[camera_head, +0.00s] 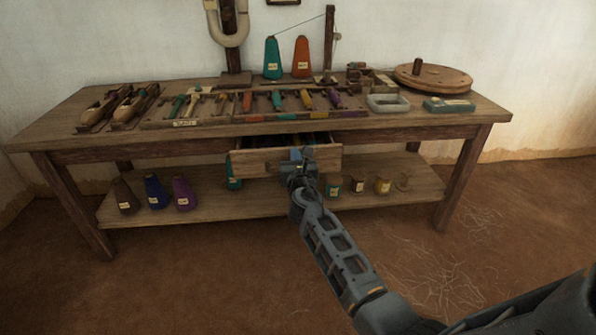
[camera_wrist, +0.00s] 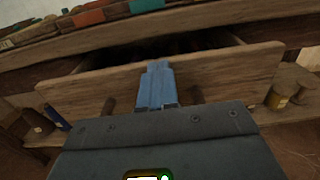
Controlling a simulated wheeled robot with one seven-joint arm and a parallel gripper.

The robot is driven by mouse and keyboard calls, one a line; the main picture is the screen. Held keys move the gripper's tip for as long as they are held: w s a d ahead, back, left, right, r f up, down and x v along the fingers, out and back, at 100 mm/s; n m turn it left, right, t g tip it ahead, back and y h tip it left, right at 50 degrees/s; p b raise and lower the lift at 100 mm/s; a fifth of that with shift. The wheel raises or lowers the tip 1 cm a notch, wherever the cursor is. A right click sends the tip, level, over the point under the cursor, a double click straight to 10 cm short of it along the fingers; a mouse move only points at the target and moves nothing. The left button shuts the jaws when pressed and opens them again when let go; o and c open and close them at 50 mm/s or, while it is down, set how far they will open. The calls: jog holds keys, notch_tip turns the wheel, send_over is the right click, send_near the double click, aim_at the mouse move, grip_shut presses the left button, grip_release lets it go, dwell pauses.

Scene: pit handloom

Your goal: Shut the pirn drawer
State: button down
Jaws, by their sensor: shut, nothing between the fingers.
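The pirn drawer (camera_head: 258,162) is a light wooden drawer under the tabletop, and it stands partly open. Its front panel also shows in the wrist view (camera_wrist: 227,72), with a dark gap behind its upper edge. My gripper (camera_head: 296,153) is shut and empty, its blue fingers in front of the drawer's front panel. In the wrist view the fingers (camera_wrist: 156,83) overlap the middle of the panel; I cannot tell whether they touch it. Two dark pegs show on the panel either side of the fingers. The drawer's contents are mostly hidden in shadow.
The wooden table (camera_head: 75,115) carries colored pirns in a rack, cones, a round wooden disc (camera_head: 433,77) and small trays. Its lower shelf (camera_head: 265,203) holds more cones and spools below the drawer. The floor in front is clear apart from loose threads.

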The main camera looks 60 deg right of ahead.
jog(key=shift+b+x, duration=0.45)
jog(key=shift+x, duration=2.25)
jog(key=shift+s+a, duration=0.1)
jog(key=shift+a, duration=0.05)
